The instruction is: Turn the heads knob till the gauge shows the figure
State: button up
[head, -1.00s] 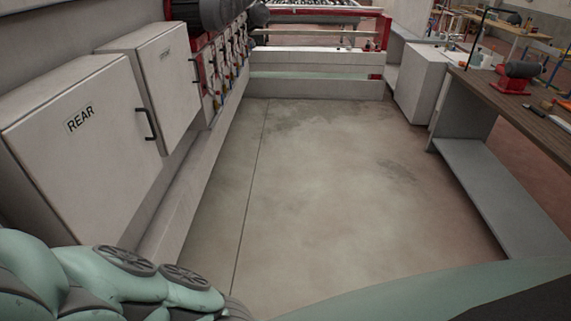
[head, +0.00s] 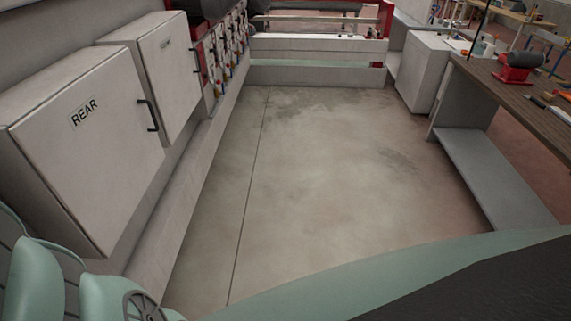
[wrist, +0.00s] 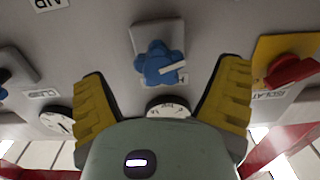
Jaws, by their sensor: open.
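In the wrist view, a blue lobed knob (wrist: 160,64) with a white pointer bar sits on a pale grey backing plate. I cannot read a label that names it as the heads knob. My gripper (wrist: 164,72) is open, its yellow ridged fingers spread left and right, with the knob showing in the gap beyond and nothing held. A round white gauge (wrist: 168,108) shows just below the knob, its lower part hidden by the gripper body. Another gauge (wrist: 57,121) is at the left, partly covered by the left finger. I cannot read either figure.
A red handle (wrist: 292,72) on a yellow plate is close to the right finger. In the head view, a cabinet marked REAR (head: 85,150) stands left, a workbench (head: 525,95) right, with clear floor (head: 330,190) between.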

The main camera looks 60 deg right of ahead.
jog(key=p+x, duration=0.1)
jog(key=x, duration=0.2)
jog(key=shift+w+a+r, duration=0.1)
jog(key=shift+w+r, duration=0.05)
jog(key=shift+w, duration=0.5)
jog(key=shift+o, duration=0.2)
jog(key=c, duration=1.2)
